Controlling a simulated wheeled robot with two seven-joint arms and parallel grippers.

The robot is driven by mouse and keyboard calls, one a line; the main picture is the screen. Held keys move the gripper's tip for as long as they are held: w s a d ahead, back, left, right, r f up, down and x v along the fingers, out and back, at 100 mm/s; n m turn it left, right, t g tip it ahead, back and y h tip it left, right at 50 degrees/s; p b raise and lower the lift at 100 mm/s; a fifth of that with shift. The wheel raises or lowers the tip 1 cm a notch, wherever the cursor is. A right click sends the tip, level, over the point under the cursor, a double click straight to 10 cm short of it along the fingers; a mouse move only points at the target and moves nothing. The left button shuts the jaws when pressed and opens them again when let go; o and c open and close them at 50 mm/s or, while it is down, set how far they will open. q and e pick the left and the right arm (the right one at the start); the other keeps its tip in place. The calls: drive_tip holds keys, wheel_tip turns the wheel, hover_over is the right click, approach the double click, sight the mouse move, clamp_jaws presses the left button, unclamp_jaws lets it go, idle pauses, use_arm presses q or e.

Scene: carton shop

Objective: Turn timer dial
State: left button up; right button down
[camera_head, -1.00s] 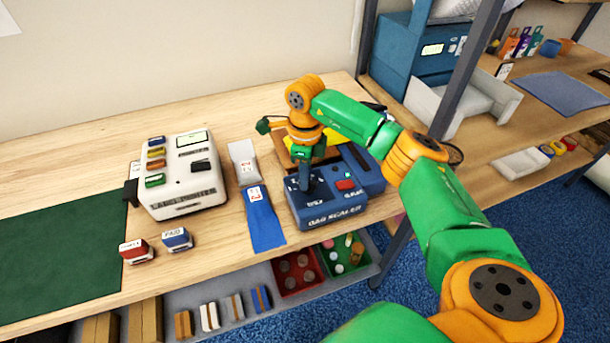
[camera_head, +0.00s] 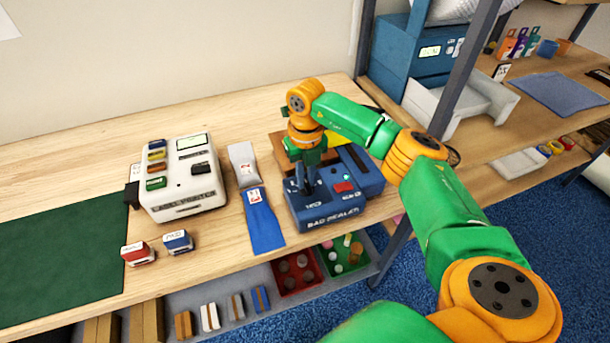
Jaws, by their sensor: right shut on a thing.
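The blue bag sealer (camera_head: 330,208) stands on the wooden bench, with a red button and white markings on its top. The timer dial is on the left part of its top and is hidden behind my fingers. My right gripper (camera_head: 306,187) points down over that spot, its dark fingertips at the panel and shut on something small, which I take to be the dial. I cannot see how far the dial is turned. My left gripper is not in view.
A white label printer (camera_head: 183,180) stands to the left, with a blue bag (camera_head: 263,222) and a grey bag (camera_head: 242,160) between it and the sealer. Red (camera_head: 139,254) and blue (camera_head: 178,242) stamps sit in front. A shelf post (camera_head: 455,85) rises at the right.

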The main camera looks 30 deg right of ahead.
sight(307, 181)
drive_tip(key=m, duration=0.3)
drive_tip(key=shift+d+r+m+p, duration=0.1)
drive_tip(key=shift+r+m+p, duration=0.05)
drive_tip(key=shift+m+p, duration=0.15)
drive_tip(key=shift+d+m+p, duration=0.1)
drive_tip(key=shift+m+p, duration=0.25)
drive_tip(key=shift+m, duration=1.55)
drive_tip(key=c, duration=0.9)
unclamp_jaws()
drive_tip(key=shift+s, duration=0.1)
drive_tip(key=shift+o, duration=0.2)
drive_tip(key=shift+r, duration=0.3)
wheel_tip(307, 181, up, 6)
drive_tip(key=shift+r+b, duration=0.2)
drive_tip(key=shift+b, duration=0.8)
